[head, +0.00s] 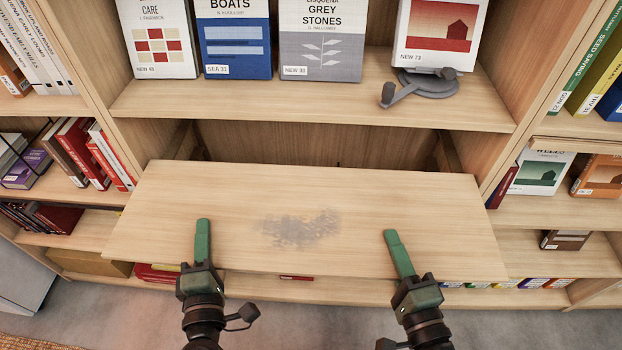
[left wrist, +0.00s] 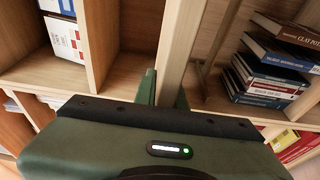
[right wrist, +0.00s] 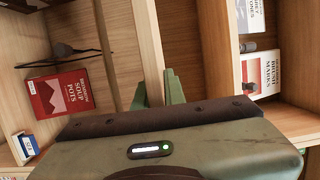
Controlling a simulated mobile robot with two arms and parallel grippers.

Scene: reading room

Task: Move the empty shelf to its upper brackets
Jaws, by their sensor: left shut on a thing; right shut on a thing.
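The empty shelf (head: 330,190) is a bare pale wood board with a grey smudge on its top. It sticks out of the middle bay of the bookcase, below the fixed shelf of display books. My left gripper (head: 202,240) is shut on its front edge left of the smudge. My right gripper (head: 398,252) is shut on the front edge further right. Each wrist view shows the board edge between the fingers: the left wrist view (left wrist: 178,48) and the right wrist view (right wrist: 148,48). Dark bracket-like shapes show at the bay's sides behind the board; their detail is unclear.
Bookcase uprights and side bays with books (head: 92,152) flank the board. Lower shelves and grey floor (head: 110,300) lie below.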

